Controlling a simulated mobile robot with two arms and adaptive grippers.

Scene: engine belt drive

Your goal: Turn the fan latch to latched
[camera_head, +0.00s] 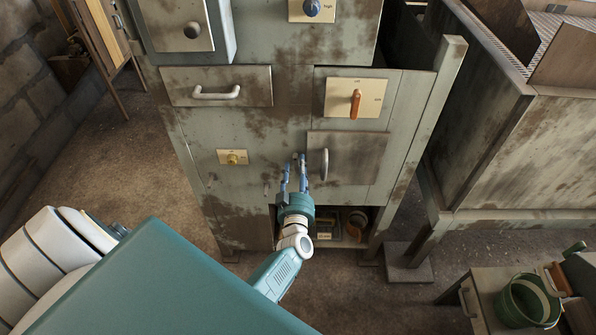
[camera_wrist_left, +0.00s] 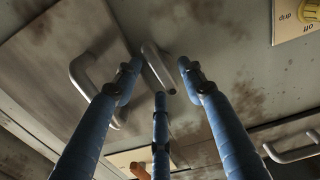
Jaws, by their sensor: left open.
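A short grey lever (camera_wrist_left: 156,66), which looks like the fan latch, sticks out of the cabinet front beside a small hinged door (camera_head: 350,150). In the wrist view it lies slanted between the fingertips of my left gripper (camera_wrist_left: 158,80). In the head view the fingers mostly hide it. My left gripper (camera_head: 294,166) is open, with its blue fingers spread around the lever and pointing at the panel. I cannot tell whether any finger touches it. No latch label is readable. My right gripper is not in view.
The door's curved handle (camera_head: 324,164) is close to the right of my gripper. A yellow knob (camera_head: 232,157), an orange switch (camera_head: 355,103), a blue knob (camera_head: 312,8) and a drawer handle (camera_head: 217,93) are on the same cabinet. An open shelf (camera_head: 352,240) is below.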

